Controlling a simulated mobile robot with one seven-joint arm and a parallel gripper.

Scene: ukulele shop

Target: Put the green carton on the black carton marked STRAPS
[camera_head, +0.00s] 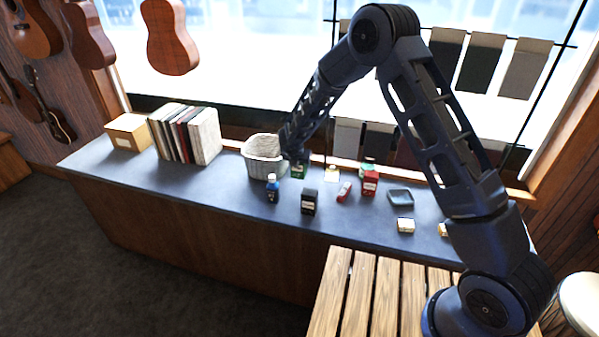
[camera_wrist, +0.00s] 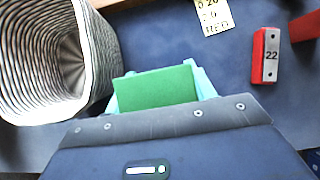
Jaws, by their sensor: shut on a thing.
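The green carton (camera_head: 299,172) is beside the basket on the counter in the head view. My gripper (camera_head: 297,160) is above it and shut on it. In the wrist view the green carton (camera_wrist: 155,88) sits between the pale blue fingertips of my gripper (camera_wrist: 160,92), its flat green top showing. I cannot tell whether it touches the counter. A black carton (camera_head: 309,201) with a pale label stands upright nearer the front edge, slightly right of the green carton. Its lettering is too small to read, and it is not visible in the wrist view.
A ribbed basket (camera_head: 262,157) stands close left of the green carton. A blue bottle (camera_head: 272,188) stands left of the black carton.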

